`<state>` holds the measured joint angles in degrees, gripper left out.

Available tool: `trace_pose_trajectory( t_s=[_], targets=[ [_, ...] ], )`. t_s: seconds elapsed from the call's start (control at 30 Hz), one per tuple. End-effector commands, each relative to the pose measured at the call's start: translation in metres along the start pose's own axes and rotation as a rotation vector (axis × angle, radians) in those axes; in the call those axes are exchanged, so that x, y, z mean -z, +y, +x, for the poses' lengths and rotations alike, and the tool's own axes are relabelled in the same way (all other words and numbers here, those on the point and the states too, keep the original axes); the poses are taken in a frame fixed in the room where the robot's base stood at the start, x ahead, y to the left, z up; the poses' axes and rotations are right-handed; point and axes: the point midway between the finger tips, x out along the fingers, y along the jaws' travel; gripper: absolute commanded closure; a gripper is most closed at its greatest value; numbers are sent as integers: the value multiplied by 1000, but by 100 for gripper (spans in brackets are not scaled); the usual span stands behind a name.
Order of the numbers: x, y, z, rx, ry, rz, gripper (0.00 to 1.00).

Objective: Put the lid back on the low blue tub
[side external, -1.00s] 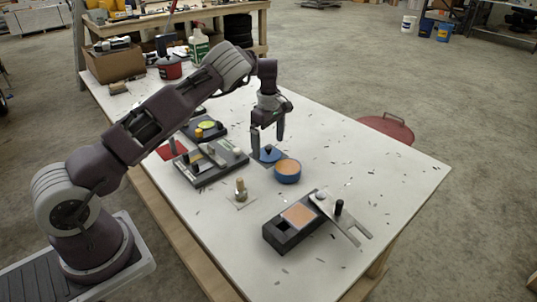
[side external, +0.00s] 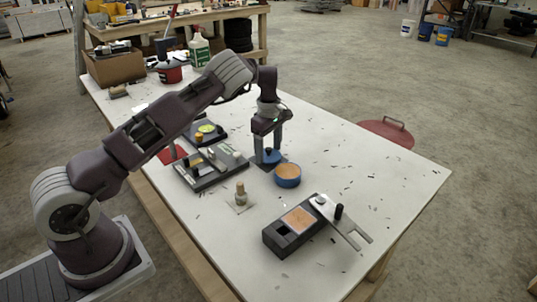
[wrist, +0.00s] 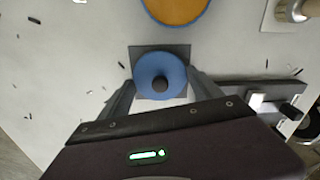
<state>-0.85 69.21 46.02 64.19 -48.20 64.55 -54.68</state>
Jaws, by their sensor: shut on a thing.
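The blue lid (wrist: 160,75) is a round disc with a black knob in its centre. It is over a dark grey square mat (wrist: 142,55), and I cannot tell whether it is raised. My gripper (side external: 268,154) is shut on the lid, pointing down, with one finger on either side of its rim. The lid also shows between the fingers in the side view (side external: 271,157). The low blue tub (side external: 287,181) stands open just to the right and nearer the side camera, with orange-brown contents. Part of the tub (wrist: 178,10) shows at the top edge of the wrist view.
A dark fixture tray (side external: 212,176) with parts lies left of the mat. A small fitting (side external: 241,195) stands upright in front of the tub. A dark box (side external: 285,236) with a forked metal plate (side external: 346,222) is at the front. The right of the table is clear.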

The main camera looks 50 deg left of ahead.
Motion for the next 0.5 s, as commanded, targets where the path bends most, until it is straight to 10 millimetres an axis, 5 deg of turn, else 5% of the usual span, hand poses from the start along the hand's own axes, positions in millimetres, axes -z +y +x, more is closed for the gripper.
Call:
trace_pose_trajectory(
  t_s=[0.33,0.5],
  targets=[
    [-2,0,-80,-4,0,2,64],
    [-44,-12,-93,-3,-2,2,64]
  ],
)
